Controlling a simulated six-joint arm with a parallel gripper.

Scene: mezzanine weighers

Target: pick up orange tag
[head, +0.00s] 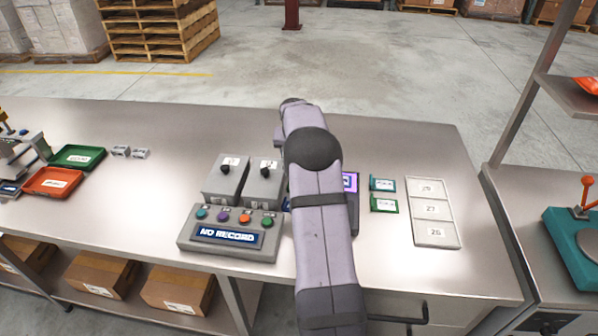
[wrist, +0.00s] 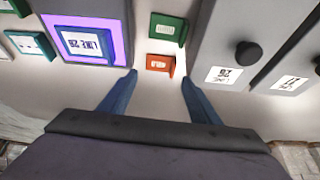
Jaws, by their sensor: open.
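The orange tag (wrist: 159,66) lies on the steel bench in the wrist view, a small plate with a pale label and a raised edge. My gripper (wrist: 159,78) is open, with one blue fingertip to each side of the tag's near side in the picture. The fingers appear apart from the tag; their height above it is hard to tell. A green tag (wrist: 167,28) lies just beyond the orange one. In the head view my arm hides the orange tag and nearly all of the gripper.
Two grey knob boxes (head: 227,179) stand left of my arm, behind a button console (head: 230,237) reading "NO RECORD". Teal (head: 382,185) and green (head: 384,204) tags and a numbered three-slot tray (head: 433,237) lie to the right.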

